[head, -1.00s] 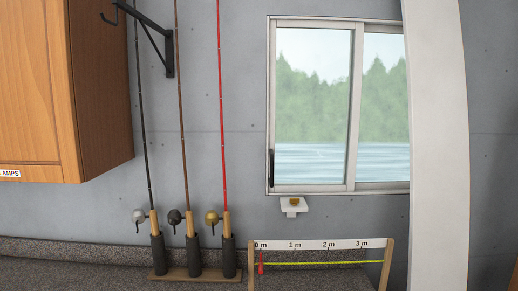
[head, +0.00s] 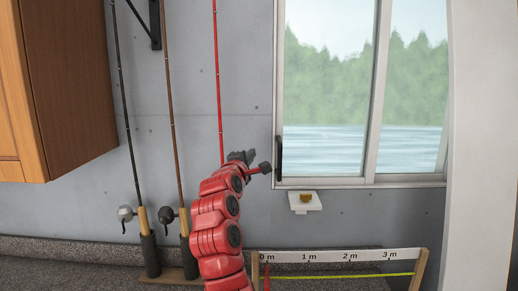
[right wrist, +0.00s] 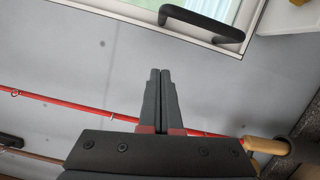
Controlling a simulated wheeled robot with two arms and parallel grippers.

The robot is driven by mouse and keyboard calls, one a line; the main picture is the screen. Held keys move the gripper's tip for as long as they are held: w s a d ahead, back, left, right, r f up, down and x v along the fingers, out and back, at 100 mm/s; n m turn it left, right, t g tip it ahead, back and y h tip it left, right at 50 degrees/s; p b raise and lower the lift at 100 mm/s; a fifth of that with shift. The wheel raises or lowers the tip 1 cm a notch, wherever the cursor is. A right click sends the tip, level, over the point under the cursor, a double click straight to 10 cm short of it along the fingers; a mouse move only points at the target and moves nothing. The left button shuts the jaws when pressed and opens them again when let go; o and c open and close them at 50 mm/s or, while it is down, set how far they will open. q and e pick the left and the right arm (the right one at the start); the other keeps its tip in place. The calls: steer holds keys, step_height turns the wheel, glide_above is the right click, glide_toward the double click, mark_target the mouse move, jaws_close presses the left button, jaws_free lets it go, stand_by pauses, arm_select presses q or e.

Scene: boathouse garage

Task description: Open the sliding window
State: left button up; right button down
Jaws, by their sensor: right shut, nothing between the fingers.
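The sliding window (head: 365,95) is set in the grey wall, with its left pane against the left side of the frame, so it looks closed. Its black upright handle (head: 279,155) is on the left edge of that pane. The handle shows in the right wrist view (right wrist: 205,22) too, above and right of my fingertips. My right gripper (head: 264,168) is just left of the handle's lower part in the head view. In the right wrist view its fingers (right wrist: 157,74) are together and empty, apart from the handle. My left gripper is out of view.
Fishing rods (head: 171,110) stand in a rack at left, the red one behind my arm. A wooden cabinet (head: 60,100) hangs at upper left. A white post (head: 478,150) stands right.

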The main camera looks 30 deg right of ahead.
mark_target(274, 138)
steer(key=p+x, duration=0.1)
steer(key=x, duration=0.2)
steer(key=p+x, duration=0.1)
steer(key=x, duration=0.2)
steer(key=p+x, duration=0.1)
steer(key=x, duration=0.1)
steer(key=shift+w+d+r+p, duration=0.25)
steer(key=shift+w+p, duration=0.05)
steer(key=shift+d+r+p, duration=0.1)
steer(key=shift+d+p, duration=0.3)
steer(key=s+d+p, duration=0.1)
steer(key=s+d, duration=0.1)
steer(key=d, duration=0.1)
steer(key=shift+r+p, duration=0.15)
steer(key=shift+p, duration=0.2)
steer(key=shift+w+a, duration=0.1)
steer(key=shift+w, duration=0.05)
